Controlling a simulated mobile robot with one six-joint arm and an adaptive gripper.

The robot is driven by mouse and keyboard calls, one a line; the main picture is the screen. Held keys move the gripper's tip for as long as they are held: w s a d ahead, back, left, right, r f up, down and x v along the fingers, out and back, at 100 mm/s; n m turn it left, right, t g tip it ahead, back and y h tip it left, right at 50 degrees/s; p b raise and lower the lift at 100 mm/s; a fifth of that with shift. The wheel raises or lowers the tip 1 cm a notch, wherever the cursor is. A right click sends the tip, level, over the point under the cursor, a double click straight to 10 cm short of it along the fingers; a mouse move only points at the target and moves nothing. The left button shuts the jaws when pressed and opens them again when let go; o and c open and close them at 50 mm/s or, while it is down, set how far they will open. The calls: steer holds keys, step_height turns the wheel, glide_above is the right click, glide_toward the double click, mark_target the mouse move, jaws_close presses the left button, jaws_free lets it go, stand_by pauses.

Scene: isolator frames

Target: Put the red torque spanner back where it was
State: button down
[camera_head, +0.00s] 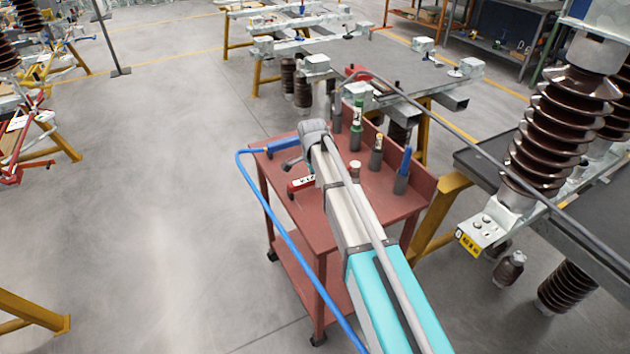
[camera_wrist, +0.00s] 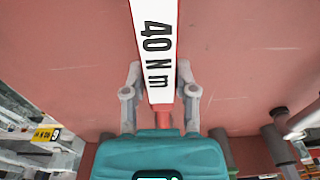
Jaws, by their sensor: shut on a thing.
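The red torque spanner (camera_wrist: 155,40) with a white label reading "40 Nm" runs up the middle of the wrist view. My gripper (camera_wrist: 159,68) is shut on it, with one finger on each side. In the head view the spanner's red end with a white patch (camera_head: 301,184) shows over the red trolley (camera_head: 330,235), left of my arm. My wrist hides the rest of it there. I cannot tell whether it touches the trolley top.
Grey holders on the trolley's right side carry a green-handled tool (camera_head: 357,113), a yellowish one (camera_head: 377,146) and a blue one (camera_head: 405,160). A blue tool (camera_head: 284,147) lies at the trolley's back left. Brown insulators (camera_head: 560,125) stand on the right bench.

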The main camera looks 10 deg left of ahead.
steer(key=shift+c, duration=2)
jaws_free()
step_height(320, 180, up, 12)
steer(key=p, duration=1.2)
steer(key=shift+s+a, duration=0.2)
steer(key=shift+s, duration=0.05)
steer(key=s+d+n, duration=1.1)
steer(key=s+d, duration=1.2)
steer(key=d, duration=0.3)
steer(key=shift+d, duration=0.25)
steer(key=shift+s, duration=0.1)
